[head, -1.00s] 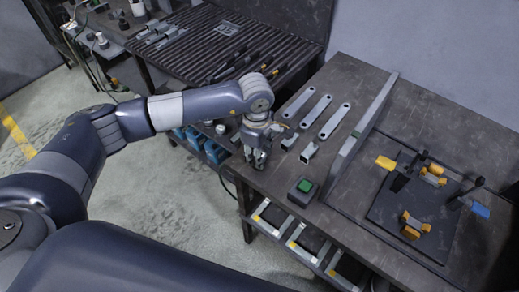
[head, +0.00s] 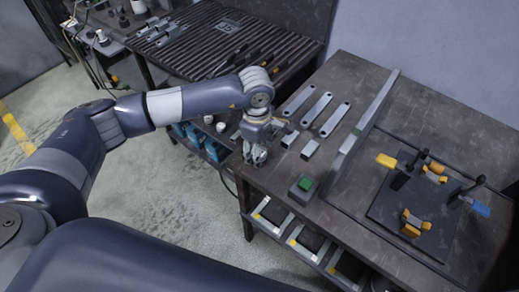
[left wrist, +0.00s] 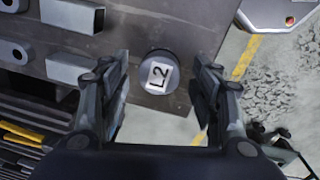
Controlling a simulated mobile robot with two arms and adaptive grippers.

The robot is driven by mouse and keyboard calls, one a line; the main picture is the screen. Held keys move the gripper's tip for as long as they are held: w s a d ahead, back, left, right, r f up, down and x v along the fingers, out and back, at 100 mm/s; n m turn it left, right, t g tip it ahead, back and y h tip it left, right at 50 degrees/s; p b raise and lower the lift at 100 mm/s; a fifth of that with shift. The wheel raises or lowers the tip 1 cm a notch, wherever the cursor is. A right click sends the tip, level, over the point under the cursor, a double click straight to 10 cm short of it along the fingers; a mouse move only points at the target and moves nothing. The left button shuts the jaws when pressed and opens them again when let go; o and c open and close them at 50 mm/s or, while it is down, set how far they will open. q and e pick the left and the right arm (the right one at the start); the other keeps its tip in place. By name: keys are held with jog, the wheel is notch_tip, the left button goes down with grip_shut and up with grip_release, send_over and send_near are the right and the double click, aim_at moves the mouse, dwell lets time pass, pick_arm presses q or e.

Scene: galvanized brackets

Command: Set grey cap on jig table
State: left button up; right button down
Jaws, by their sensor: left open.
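A round grey cap (left wrist: 157,76) with a white label reading L2 shows in the left wrist view, at the edge of the dark jig table (left wrist: 120,30). My left gripper (left wrist: 160,95) is open, with one finger to each side of the cap in that view. I cannot tell whether the fingers touch it. In the head view my left gripper (head: 255,157) points down at the near left corner of the jig table (head: 370,80), and the cap is not distinct there. My right gripper is not in view.
Grey flat bars (head: 318,108) and short square tubes (head: 310,149) lie beside the gripper. A green button box (head: 302,189) sits near the front edge. A long upright rail (head: 362,125) separates these from a clamp fixture plate (head: 385,215). A ribbed rack stands behind.

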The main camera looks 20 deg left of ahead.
pick_arm(q)
notch_tip(320, 180, up, 11)
jog(key=b, duration=0.2)
jog(key=shift+s+b, duration=0.4)
jog(key=shift+a, duration=0.1)
